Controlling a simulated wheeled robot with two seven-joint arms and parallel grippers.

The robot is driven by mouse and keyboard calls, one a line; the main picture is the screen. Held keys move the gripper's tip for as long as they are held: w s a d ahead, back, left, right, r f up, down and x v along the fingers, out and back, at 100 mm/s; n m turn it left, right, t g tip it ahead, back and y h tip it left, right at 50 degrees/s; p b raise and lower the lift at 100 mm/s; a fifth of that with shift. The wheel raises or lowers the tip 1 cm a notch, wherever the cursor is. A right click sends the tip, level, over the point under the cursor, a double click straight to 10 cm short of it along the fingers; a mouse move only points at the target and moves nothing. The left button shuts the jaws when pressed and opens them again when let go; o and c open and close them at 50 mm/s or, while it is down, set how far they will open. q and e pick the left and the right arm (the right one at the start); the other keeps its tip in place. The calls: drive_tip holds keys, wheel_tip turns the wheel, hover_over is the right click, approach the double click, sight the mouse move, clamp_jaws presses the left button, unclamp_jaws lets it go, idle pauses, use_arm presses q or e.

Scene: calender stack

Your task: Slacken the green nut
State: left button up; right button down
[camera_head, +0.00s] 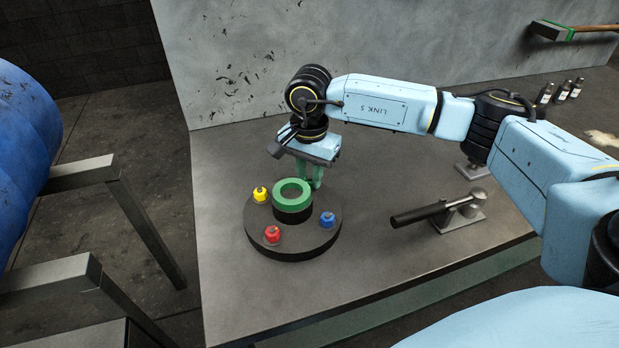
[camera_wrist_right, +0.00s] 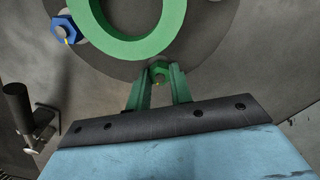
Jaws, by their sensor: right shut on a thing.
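The green nut (camera_wrist_right: 160,72) sits on the round dark plate, just outside the green ring (camera_wrist_right: 130,45), in the right wrist view. In the head view the nut is hidden behind my right gripper (camera_head: 316,182). The right gripper's green fingers (camera_wrist_right: 158,82) point down and are shut on the green nut, one finger on each side. The round plate (camera_head: 290,243) also carries a yellow nut (camera_head: 260,194), a red nut (camera_head: 272,234) and a blue nut (camera_head: 327,219). My left gripper is not in view.
The green ring (camera_head: 292,190) rises at the plate's middle, close to my right fingers. A black-handled tool on a metal base (camera_head: 440,212) stands to the right. Small bottles (camera_head: 562,91) and a hammer (camera_head: 552,31) are at the far right. The bench front (camera_head: 240,310) is clear.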

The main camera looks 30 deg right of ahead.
sight(309, 179)
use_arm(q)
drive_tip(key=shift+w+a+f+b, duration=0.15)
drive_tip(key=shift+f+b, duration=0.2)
use_arm(e)
drive_tip(key=shift+n, duration=0.8)
drive_tip(key=shift+d, duration=0.1)
drive_tip(key=c, duration=1.2)
unclamp_jaws()
drive_tip(key=shift+f, duration=0.1)
drive_tip(key=shift+c, duration=0.2)
use_arm(q)
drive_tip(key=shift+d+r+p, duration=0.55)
drive_tip(key=shift+p, duration=0.1)
use_arm(e)
wheel_tip(309, 179, up, 14)
drive_tip(key=shift+f, duration=0.25)
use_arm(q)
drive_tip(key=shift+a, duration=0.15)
